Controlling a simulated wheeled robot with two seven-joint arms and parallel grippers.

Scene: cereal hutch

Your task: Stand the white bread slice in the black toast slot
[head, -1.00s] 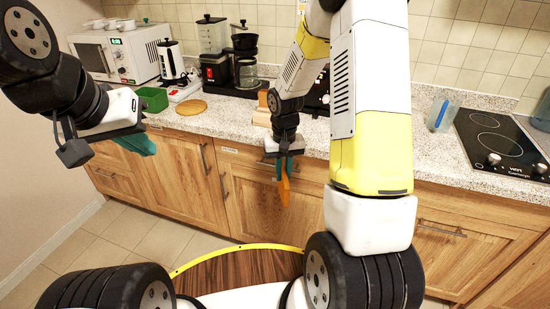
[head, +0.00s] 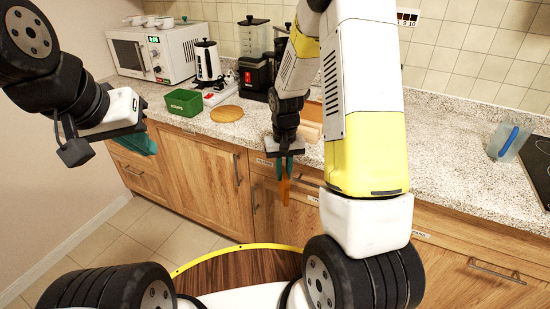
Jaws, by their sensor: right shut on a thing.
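My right gripper (head: 285,168) hangs in front of the counter's front edge, near the drawers. It is shut on a thin orange-brown slice (head: 285,190), seen nearly edge-on and hanging upright below the fingers. I see no white face on it, so I cannot tell whether it is the white bread slice. My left gripper (head: 143,145) is at the left, in front of the cabinets and away from the counter things; its finger gap is not clear. I cannot make out the black toast slot; my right arm hides part of the counter.
On the counter stand a microwave (head: 155,55), a white kettle (head: 207,66), a green tub (head: 184,103), a round wooden board (head: 227,114) and a black blender (head: 255,72). A light wooden block (head: 312,112) is partly behind my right arm.

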